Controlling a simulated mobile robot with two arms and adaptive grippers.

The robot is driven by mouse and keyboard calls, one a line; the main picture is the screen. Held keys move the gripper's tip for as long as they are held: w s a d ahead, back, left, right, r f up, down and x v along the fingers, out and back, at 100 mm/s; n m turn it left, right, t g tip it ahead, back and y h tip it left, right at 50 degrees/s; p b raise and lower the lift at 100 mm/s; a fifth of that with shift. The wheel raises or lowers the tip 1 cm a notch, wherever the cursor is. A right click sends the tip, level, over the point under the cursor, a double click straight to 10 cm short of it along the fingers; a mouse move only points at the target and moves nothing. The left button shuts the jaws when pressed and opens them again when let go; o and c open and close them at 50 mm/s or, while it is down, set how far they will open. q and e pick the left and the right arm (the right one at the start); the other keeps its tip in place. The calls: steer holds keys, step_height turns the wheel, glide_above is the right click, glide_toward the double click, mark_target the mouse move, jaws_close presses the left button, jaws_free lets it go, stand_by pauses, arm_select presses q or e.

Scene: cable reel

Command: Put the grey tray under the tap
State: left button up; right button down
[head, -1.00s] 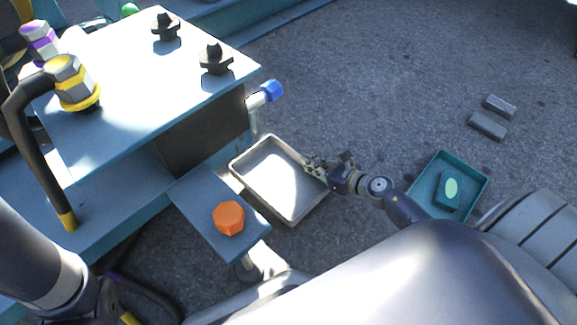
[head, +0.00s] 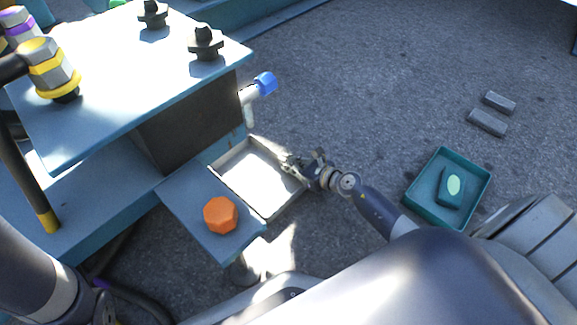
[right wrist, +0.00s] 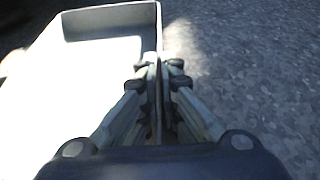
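The grey tray (head: 250,178) is a shallow rectangular pan on or just above the floor, beside the blue bench. The tap (head: 250,94), a pale pipe with a blue cap (head: 265,83), sticks out of the bench's dark side, just beyond the tray's far corner in the head view. My right gripper (head: 291,164) is shut on the tray's right wall. In the right wrist view its fingers (right wrist: 157,75) close together at the tray's edge, and the tray (right wrist: 108,20) lies to their left. My left arm shows at the lower left; its gripper is out of view.
A blue plate (head: 190,205) with an orange knob (head: 220,214) juts out along the tray's left side. Two grey bars (head: 488,122) lie farther off. The floor between is clear.

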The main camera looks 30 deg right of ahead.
steer(key=shift+r, duration=0.15)
steer(key=c, duration=2.3)
jaws_free()
steer(key=shift+f, duration=0.25)
steer(key=o, duration=0.5)
steer(key=shift+r, duration=0.2)
steer(key=shift+s+d+r, duration=0.1)
steer(key=shift+s+r, duration=0.05)
steer(key=shift+s, duration=0.05)
steer(key=p+v, duration=0.3)
steer(key=v, duration=0.7)
steer(key=shift+p, duration=0.4)
steer(key=shift+v, duration=0.75)
